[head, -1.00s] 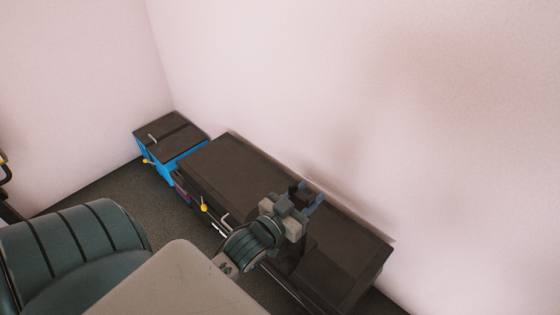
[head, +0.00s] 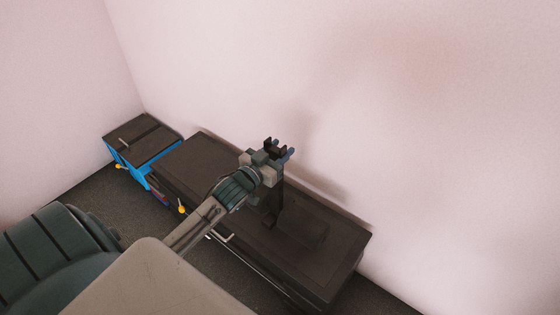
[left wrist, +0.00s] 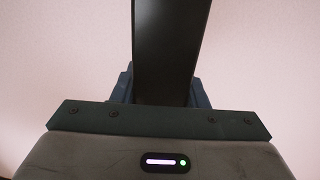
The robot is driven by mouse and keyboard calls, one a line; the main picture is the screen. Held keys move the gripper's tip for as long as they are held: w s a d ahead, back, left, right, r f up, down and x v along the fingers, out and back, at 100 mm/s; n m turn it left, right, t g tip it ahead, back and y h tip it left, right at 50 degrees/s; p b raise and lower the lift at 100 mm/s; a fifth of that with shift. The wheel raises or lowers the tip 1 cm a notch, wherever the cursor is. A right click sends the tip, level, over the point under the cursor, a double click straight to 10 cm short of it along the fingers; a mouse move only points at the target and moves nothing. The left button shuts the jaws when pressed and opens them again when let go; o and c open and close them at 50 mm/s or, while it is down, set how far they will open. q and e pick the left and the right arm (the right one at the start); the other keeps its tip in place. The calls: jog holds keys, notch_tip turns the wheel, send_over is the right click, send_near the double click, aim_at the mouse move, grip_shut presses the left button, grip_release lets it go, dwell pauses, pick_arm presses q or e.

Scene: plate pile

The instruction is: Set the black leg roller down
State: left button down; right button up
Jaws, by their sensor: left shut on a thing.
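My left gripper (head: 279,150) is shut on the black leg roller (head: 277,196), which hangs as a long dark upright piece below and between the fingers, over the dark bench top (head: 195,160). The gripper hides its middle. I cannot tell whether its lower end touches the bench. In the left wrist view the roller (left wrist: 168,50) is a wide black bar running up from between the blue fingers, past the top edge. My right gripper is out of view.
A blue cabinet with a dark top (head: 140,138) stands at the bench's far left end. Pale walls close in behind. The bench top is bare to the left of the arm. A light handle (head: 222,237) sticks out at the bench's front.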

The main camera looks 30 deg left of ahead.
pick_arm(q)
jog(key=shift+w+a+f+b, duration=0.15)
jog(key=shift+w+a+f, duration=0.2)
jog(key=shift+w, duration=0.1)
jog(key=shift+w+a+f+b, duration=0.15)
jog(key=shift+w+a+f, duration=0.05)
jog(key=shift+w+f, duration=0.2)
jog(key=shift+f, duration=0.8)
jog(key=c, duration=1)
grip_release()
jog(key=shift+f, duration=0.25)
jog(key=shift+o, duration=0.8)
jog(key=shift+s+r, duration=0.1)
jog(key=shift+s, duration=0.05)
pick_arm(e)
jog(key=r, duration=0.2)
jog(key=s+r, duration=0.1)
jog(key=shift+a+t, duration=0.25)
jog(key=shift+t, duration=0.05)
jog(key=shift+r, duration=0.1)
